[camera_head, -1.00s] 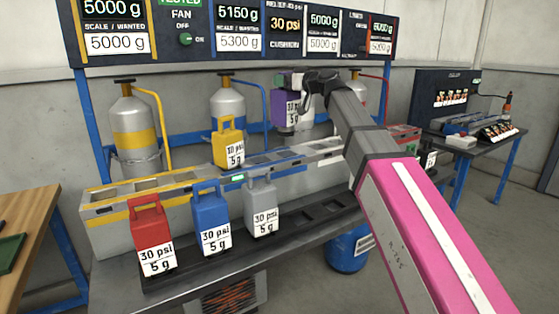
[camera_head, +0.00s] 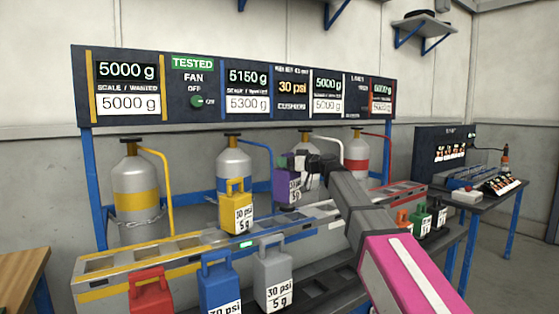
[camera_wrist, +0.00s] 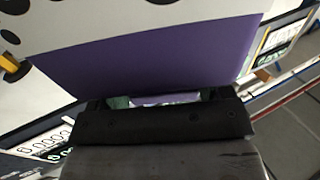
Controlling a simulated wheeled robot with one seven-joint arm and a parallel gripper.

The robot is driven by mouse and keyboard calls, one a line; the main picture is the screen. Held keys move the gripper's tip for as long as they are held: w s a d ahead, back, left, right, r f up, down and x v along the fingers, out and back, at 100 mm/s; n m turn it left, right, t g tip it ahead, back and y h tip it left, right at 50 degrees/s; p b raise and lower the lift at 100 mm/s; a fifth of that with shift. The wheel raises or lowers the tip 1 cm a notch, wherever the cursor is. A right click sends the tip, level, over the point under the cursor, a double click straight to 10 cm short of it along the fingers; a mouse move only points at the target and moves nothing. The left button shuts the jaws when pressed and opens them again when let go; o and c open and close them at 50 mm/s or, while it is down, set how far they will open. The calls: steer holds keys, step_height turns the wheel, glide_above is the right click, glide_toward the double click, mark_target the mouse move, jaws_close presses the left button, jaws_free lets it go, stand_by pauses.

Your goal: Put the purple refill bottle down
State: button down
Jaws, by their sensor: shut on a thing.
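The purple refill bottle (camera_head: 284,188) is in my gripper (camera_head: 303,165), up in the air in front of the gas cylinders. It looks upright, with its white label facing the camera, and it is above the bench rail. My gripper is shut on its upper part. In the wrist view the purple bottle (camera_wrist: 150,60) fills the space beyond the dark gripper (camera_wrist: 155,105). The fingertips are mostly hidden there.
A yellow bottle (camera_head: 238,210) stands on the slotted rail (camera_head: 180,245). Red (camera_head: 150,291), blue (camera_head: 220,285) and grey (camera_head: 273,275) bottles stand in the front row. Empty slots (camera_head: 318,286) lie right of the grey one. Orange, green and black bottles stand at right.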

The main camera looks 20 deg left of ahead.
mark_target(297, 176)
steer(key=w+f, duration=0.1)
steer(key=w+d, duration=0.1)
steer(key=w+d+f, duration=0.1)
steer(key=shift+w+d+f, duration=0.25)
steer(key=shift+w+f, duration=0.1)
steer(key=shift+w, duration=0.05)
steer(key=shift+f, duration=2.1)
steer(key=shift+c, duration=0.2)
jaws_free()
steer(key=shift+s+d, duration=0.1)
steer(key=shift+d, duration=0.1)
steer(key=v, duration=1.1)
steer(key=shift+d, duration=0.3)
steer(key=shift+s, duration=0.1)
